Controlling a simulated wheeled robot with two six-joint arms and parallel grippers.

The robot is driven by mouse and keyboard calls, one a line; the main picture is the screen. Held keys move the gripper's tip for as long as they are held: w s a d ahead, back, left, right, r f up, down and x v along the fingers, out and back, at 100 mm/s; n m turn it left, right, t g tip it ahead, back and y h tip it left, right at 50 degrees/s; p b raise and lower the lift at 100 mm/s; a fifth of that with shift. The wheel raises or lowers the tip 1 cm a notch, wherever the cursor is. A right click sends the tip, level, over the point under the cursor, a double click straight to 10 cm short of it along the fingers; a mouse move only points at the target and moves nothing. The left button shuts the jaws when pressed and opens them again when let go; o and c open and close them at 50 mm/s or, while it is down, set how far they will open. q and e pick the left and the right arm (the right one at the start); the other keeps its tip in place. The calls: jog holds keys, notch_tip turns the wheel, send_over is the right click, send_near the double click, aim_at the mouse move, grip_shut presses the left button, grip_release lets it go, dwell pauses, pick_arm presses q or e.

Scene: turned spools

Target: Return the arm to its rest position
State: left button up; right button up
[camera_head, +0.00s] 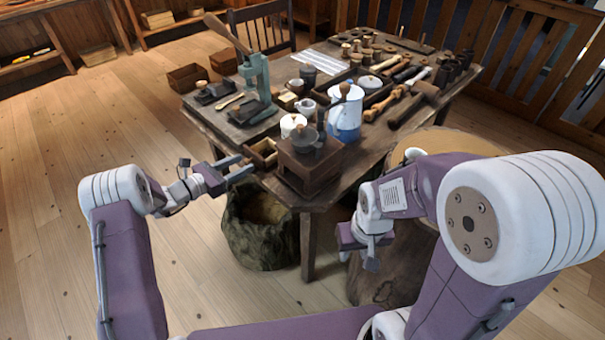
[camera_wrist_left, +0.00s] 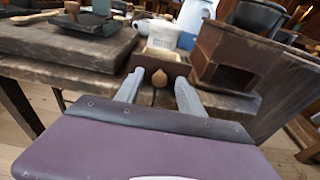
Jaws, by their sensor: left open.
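My left gripper (camera_head: 236,167) is at the table's near left edge, in front of a small wooden drawer (camera_head: 262,152). In the left wrist view its two fingers (camera_wrist_left: 159,93) are spread, with the drawer's round knob (camera_wrist_left: 160,78) visible between them. I cannot tell whether the fingers touch the drawer. The gripper holds nothing that I can see. My right gripper (camera_head: 362,248) hangs low in front of the table, beside a wood stump; its finger gap is unclear.
A dark grinder box (camera_head: 310,166) stands right of the drawer; its open front (camera_wrist_left: 228,78) shows in the wrist view. The table (camera_head: 220,128) carries a green press (camera_head: 257,82), a blue-white jug (camera_head: 345,112) and several turned pieces. A sack (camera_head: 258,235) stands below. Floor at left is clear.

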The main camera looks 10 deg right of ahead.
pick_arm(q)
jog(key=v, duration=0.7)
jog(key=shift+p, duration=0.3)
jog(key=shift+r, duration=0.1)
